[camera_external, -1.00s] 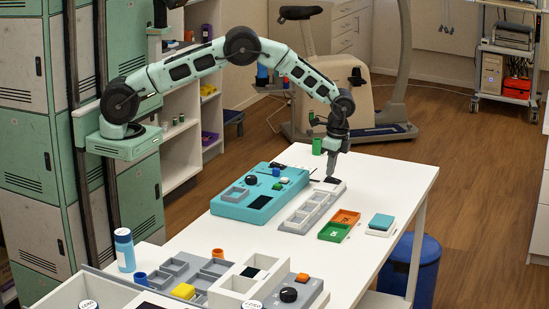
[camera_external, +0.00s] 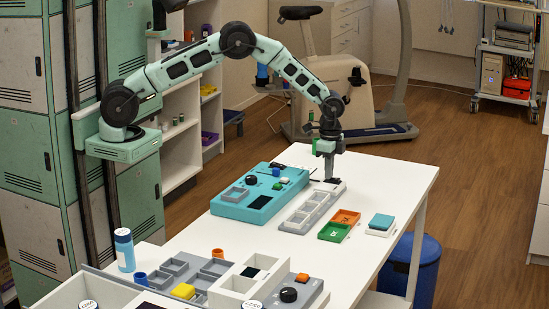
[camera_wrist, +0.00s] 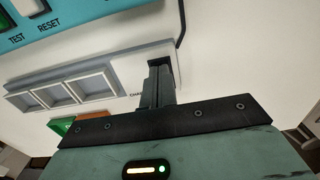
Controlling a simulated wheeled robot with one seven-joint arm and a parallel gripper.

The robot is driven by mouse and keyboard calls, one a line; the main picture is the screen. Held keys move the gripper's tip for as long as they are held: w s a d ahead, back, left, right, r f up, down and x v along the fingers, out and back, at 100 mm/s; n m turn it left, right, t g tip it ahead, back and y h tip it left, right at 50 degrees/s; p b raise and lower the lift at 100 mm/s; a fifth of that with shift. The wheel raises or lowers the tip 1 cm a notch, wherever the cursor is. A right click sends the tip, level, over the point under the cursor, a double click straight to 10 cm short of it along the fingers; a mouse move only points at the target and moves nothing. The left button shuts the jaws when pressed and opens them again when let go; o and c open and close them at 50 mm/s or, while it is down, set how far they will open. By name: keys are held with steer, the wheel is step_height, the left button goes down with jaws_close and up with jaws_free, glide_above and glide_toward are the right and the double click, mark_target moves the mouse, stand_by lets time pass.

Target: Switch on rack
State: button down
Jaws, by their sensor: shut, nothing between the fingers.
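The grey rack (camera_external: 303,216) lies on the white table, with several square compartments in a row and a dark switch area at its far end. It also shows in the wrist view (camera_wrist: 80,68), where dark lettering beginning "CHA" is partly hidden by my fingers. My gripper (camera_external: 331,180) points down at the rack's far end, over the dark switch area. In the wrist view my gripper (camera_wrist: 160,68) has its fingers together and empty, with the tips at a dark recess. The fingers hide most of the switch, so its position and any contact are unclear.
A teal panel (camera_external: 236,211) with a knob and TEST and RESET buttons lies left of the rack. An orange tray (camera_external: 346,216) and a green tray (camera_external: 333,232) lie to the right. A teal-topped block (camera_external: 381,224) sits near the table's right edge.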

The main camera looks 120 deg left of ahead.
steer(key=shift+w+d+f, duration=0.1)
steer(key=shift+f, duration=0.35)
steer(key=shift+w+r, duration=0.15)
steer(key=shift+w, duration=0.55)
steer(key=shift+d, duration=0.1)
steer(key=shift+w+r, duration=0.1)
steer(key=shift+r, duration=0.05)
step_height(320, 180, up, 14)
steer(key=shift+s+a+r+p, duration=0.2)
steer(key=shift+a+p, duration=0.1)
steer(key=shift+p, duration=0.15)
